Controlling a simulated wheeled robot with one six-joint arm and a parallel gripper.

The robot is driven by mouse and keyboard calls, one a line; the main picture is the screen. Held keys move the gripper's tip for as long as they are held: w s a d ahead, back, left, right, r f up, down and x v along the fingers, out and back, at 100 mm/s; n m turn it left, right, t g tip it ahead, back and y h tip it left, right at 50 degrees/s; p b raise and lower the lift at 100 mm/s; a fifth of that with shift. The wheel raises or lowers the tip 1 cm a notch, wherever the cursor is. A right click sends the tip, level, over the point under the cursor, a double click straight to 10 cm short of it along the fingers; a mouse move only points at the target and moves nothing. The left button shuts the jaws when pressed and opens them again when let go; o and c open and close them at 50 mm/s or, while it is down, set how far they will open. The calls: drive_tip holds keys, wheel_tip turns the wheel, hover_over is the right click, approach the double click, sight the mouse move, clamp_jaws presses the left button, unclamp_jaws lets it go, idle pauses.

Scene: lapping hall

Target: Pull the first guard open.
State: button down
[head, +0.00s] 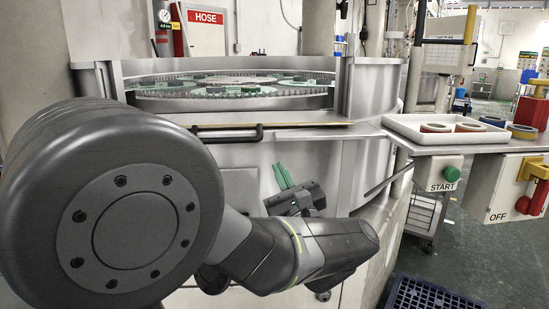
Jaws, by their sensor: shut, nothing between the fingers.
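The lapping machine (365,85) stands ahead with a wide window-like opening in its front. A guard (310,125) with a thin yellowish edge appears to run along the bottom of this opening; whether a clear pane fills it I cannot tell. A black bar handle (230,128) is on the guard, its left end close behind my arm in the picture. My gripper (281,176) has green fingers pointing up, below and right of the handle and apart from it in the picture. It is shut and empty. My arm hides the machine's lower left front.
Inside the machine is a toothed round plate with green and dark parts (245,88). To the right are a white tray (400,124) with rings, a green START button (452,174) and a red OFF switch (522,205). A dark blue crate (430,296) lies on the floor.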

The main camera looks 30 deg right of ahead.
drive_tip(key=v, duration=0.3)
drive_tip(key=shift+s+f, duration=0.1)
idle(0.3)
